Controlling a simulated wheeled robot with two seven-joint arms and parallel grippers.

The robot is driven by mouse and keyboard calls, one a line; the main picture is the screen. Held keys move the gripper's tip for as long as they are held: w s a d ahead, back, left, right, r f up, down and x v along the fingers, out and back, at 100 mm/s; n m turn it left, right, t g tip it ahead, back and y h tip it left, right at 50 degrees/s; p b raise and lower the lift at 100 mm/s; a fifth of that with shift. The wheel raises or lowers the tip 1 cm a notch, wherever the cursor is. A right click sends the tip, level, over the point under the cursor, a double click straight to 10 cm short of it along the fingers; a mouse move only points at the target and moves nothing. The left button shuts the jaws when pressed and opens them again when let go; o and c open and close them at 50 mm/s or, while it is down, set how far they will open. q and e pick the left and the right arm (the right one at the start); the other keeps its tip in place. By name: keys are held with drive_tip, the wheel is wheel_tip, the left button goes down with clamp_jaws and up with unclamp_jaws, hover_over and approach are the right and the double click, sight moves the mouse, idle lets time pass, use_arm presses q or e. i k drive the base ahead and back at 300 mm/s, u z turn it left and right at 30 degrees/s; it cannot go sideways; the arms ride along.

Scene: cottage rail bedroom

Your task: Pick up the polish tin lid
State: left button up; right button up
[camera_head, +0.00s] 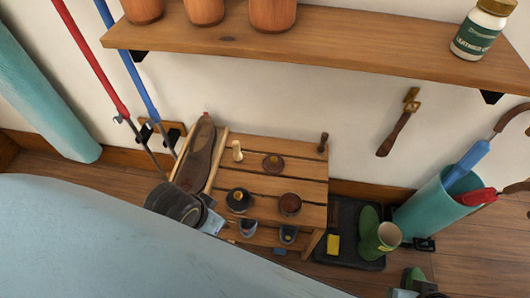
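A low slatted wooden rack (312,169) stands against the wall. On it are a brown round piece with a pale centre (273,163), a black round piece with a yellowish centre (239,200) and a reddish-brown open round tin (290,204). Which of the first two is the polish tin lid I cannot tell. My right gripper is not in view.
Shoes sit below. Right are a black tray (352,215) with green boots (381,238) and a teal bin (425,207). A shelf (340,42) overhangs behind.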

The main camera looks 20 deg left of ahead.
sight(273, 163)
drive_tip(key=z, duration=1.3)
drive_tip(key=k, duration=0.5)
drive_tip(key=u, duration=1.25)
